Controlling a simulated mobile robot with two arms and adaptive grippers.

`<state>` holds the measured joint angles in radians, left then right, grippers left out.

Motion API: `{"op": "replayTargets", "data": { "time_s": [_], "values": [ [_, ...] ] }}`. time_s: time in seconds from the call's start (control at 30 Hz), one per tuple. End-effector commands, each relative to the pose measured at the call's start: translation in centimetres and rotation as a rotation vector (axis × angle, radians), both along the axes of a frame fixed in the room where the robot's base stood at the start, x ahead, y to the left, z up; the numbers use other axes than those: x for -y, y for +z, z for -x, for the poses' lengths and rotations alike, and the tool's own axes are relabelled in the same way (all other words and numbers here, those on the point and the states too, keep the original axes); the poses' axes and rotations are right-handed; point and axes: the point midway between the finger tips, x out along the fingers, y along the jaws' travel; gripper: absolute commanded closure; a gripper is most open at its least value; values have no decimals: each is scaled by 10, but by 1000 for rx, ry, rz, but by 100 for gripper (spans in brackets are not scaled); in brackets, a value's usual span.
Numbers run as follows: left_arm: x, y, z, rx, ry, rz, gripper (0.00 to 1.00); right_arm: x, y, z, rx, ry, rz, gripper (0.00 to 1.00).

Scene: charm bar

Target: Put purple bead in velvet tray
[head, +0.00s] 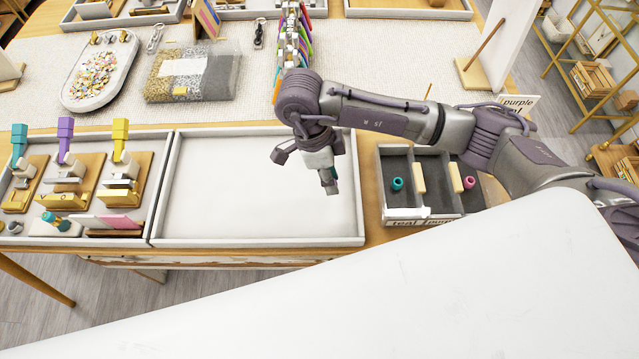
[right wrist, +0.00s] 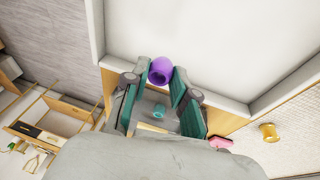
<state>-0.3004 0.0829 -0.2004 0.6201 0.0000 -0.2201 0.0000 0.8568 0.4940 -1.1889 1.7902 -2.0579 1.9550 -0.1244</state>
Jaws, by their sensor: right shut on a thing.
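My right gripper (head: 330,187) is over the right part of the white tray, left of the velvet tray. In the right wrist view, its teal-padded fingers (right wrist: 160,80) are shut on the purple bead (right wrist: 161,69) at their tips. The bead cannot be made out in the head view. The velvet tray (head: 430,157) is dark grey with light edges and dividers. It holds a teal bead (head: 397,183) on the left and a pink bead (head: 469,182) on the right. Its front labels read teal and purple, partly cut off. My left gripper is not in view.
The white tray (head: 354,218) is empty. To its left, another tray (head: 155,210) holds wooden stands with teal, purple and yellow tools. An oval dish (head: 68,100) of small colourful pieces lies behind. A white surface (head: 330,300) fills the front right.

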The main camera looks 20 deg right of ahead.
Motion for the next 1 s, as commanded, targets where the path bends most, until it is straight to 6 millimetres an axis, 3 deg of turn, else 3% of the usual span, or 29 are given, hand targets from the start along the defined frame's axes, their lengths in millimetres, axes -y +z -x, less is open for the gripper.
{"op": "replayTargets", "data": {
  "time_s": [0.13, 0.5, 0.9, 0.93, 1.0],
  "values": [
    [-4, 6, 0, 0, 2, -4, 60, -16, -9, -4, -1, 0, -1, 91],
    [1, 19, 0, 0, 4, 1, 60, -18, -49, -4, -1, -1, 0, 91],
    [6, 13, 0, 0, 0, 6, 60, -18, -57, -5, 2, 0, 1, 91],
    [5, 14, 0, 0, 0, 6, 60, -18, -55, -5, 1, -1, 0, 70],
    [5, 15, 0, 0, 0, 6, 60, -18, -55, -5, 1, -1, 0, 59]
  ]
}}
